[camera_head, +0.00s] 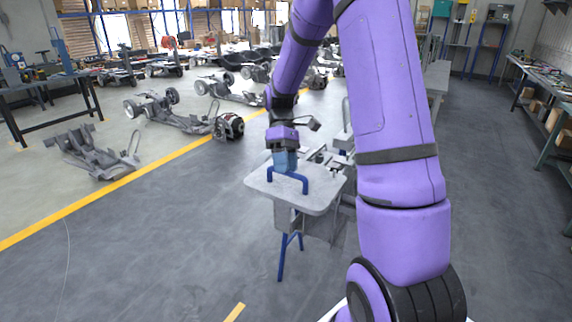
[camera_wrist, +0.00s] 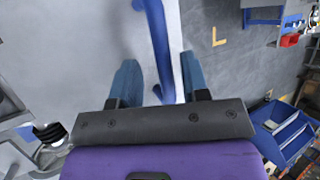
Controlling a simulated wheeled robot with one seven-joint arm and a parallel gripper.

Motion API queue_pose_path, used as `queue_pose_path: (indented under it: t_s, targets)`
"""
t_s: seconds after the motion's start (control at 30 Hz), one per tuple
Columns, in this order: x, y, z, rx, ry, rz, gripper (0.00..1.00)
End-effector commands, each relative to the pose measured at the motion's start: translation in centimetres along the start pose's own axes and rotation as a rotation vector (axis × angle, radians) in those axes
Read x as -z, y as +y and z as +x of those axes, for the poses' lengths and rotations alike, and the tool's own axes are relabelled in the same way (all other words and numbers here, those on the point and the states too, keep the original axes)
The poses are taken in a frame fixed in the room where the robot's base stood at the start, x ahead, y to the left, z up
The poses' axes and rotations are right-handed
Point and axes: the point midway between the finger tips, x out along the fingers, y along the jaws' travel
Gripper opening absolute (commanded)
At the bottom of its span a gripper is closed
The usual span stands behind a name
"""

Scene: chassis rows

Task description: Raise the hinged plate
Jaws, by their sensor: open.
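The hinged plate (camera_head: 318,200) is a light grey panel with rounded corners, lying about level on a stand with blue legs. A blue bar handle (camera_head: 288,176) rises from its near part. The plate (camera_wrist: 85,40) fills the upper left of the wrist view. My gripper (camera_head: 285,161) is above the plate, at the handle, pointing down. In the wrist view its blue-grey fingers (camera_wrist: 160,66) are open, and the handle (camera_wrist: 157,35) runs between them with gaps on both sides. Whether a fingertip touches the plate, I cannot tell. The hinge cannot be made out.
Grey metal parts (camera_head: 326,157) sit behind the plate on the stand. A bare chassis piece (camera_head: 92,155) lies on the floor at left, with rows of wheeled chassis (camera_head: 165,112) beyond. A workbench (camera_head: 545,85) stands at far right. The floor (camera_head: 150,240) in front and left of the stand is clear.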

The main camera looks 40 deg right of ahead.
Motion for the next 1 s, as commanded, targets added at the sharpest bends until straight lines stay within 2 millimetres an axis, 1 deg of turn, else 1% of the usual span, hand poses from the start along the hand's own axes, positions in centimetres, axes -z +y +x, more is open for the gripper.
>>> queue_pose_path:
  t_s: [0.07,0.17,0.27,0.5,0.63,0.8,1.0]
  targets:
    - [0.0,0.0,-0.3,0.0,0.001,-0.001,0.42]
    - [0.1,0.0,-1.2,-0.002,0.002,-0.001,0.42]
    - [0.1,0.0,-2.8,-0.003,0.003,-0.001,0.42]
    - [0.1,0.1,-7.3,-0.003,0.003,0.0,0.42]
    - [0.0,0.1,-9.2,-0.002,0.002,0.0,0.42]
    - [0.0,0.1,-10.6,-0.001,0.001,0.001,0.42]
    - [0.0,0.1,-10.8,0.0,0.0,0.001,0.42]
